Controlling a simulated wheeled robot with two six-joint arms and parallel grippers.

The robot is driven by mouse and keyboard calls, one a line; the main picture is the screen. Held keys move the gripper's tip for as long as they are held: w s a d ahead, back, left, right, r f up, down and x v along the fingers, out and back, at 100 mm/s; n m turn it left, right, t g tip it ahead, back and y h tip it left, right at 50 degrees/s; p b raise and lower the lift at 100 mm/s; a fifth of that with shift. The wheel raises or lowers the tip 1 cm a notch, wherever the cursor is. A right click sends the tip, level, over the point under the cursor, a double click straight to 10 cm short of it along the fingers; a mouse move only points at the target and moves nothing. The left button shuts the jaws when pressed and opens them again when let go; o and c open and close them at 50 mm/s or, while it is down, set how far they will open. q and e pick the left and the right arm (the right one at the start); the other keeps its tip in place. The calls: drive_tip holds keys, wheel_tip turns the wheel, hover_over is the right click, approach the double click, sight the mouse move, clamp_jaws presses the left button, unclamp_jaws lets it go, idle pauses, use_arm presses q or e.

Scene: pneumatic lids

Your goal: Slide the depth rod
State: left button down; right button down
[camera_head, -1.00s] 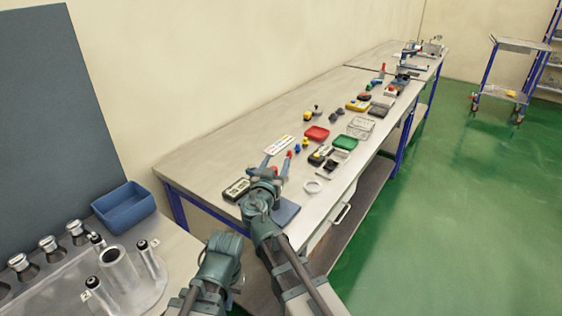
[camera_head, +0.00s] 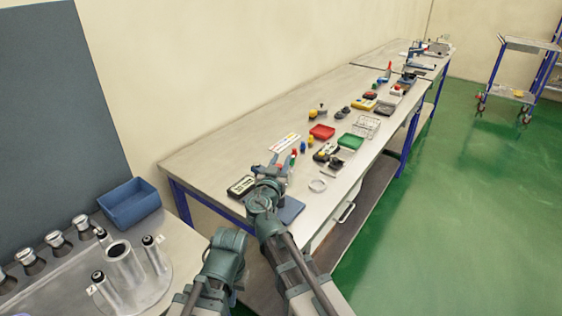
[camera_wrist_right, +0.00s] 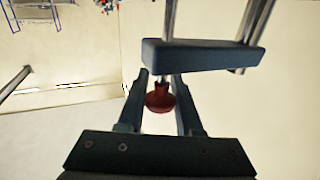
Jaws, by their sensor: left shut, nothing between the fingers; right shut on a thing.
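In the right wrist view, a dark blue block (camera_wrist_right: 203,56) carries two metal rods. A round red knob (camera_wrist_right: 159,97) hangs below the block, under a metal rod (camera_wrist_right: 171,22). My right gripper (camera_wrist_right: 159,92) has one finger on each side of the knob and is shut on it. In the head view, my right gripper (camera_head: 272,172) is at the near end of the long bench, and small red parts show by it. My left gripper (camera_head: 228,243) is lower and further left, apart from the bench items. It is shut and empty; its fingertips are hard to make out.
A blue bin (camera_head: 130,203) and metal cylinders (camera_head: 122,262) stand at left.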

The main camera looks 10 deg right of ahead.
drive_tip(key=shift+r, duration=0.1)
idle(0.8)
wheel_tip(320, 180, up, 6)
drive_tip(key=p, duration=0.6)
drive_tip(key=shift+p, duration=0.3)
drive_tip(key=shift+r, duration=0.1)
drive_tip(key=c, duration=0.6)
unclamp_jaws()
drive_tip(key=shift+s, duration=0.15)
